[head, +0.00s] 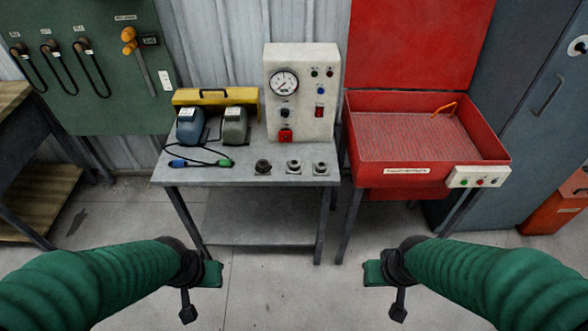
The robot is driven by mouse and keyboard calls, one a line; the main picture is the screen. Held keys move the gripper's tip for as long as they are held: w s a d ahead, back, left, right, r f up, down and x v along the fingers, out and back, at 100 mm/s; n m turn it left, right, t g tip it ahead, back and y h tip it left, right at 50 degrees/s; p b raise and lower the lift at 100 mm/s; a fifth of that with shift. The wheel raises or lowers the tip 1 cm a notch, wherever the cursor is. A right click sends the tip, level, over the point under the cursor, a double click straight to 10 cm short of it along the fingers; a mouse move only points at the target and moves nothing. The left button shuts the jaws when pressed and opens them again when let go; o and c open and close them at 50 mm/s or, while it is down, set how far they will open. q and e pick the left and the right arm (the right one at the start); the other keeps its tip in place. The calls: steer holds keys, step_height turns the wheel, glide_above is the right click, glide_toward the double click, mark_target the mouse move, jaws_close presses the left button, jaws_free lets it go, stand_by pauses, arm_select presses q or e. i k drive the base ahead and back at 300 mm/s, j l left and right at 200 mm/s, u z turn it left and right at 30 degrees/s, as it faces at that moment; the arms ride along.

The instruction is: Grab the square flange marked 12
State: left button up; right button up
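Three small flanges stand in a row near the front right of the grey workbench (220,175): a dark left flange (263,167), a middle flange (294,166) and a right flange (320,168). Each seems to have a squarish base. Their markings are too small to read, so I cannot tell which is marked 12. My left gripper (207,285) is low in front of the bench's left side, well apart from the flanges. My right gripper (380,285) is low in front of the red basin's left side, touching nothing. Neither gripper's fingers show clearly.
A white gauge panel (302,92) stands behind the flanges. A yellow case (238,97), blue unit (190,126), grey unit (235,126) and cables (200,162) occupy the bench's left. A red basin (375,172) adjoins at right. The floor (290,290) between my arms is clear.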

mark_target(263, 167)
steer(key=i+j, duration=0.35)
steer(key=j, duration=0.15)
steer(key=i+j+z, duration=0.1)
steer(key=i+j, duration=0.65)
steer(key=j, duration=0.2)
steer(key=i+j, duration=0.35)
steer(key=j, duration=0.15)
steer(key=z, duration=0.05)
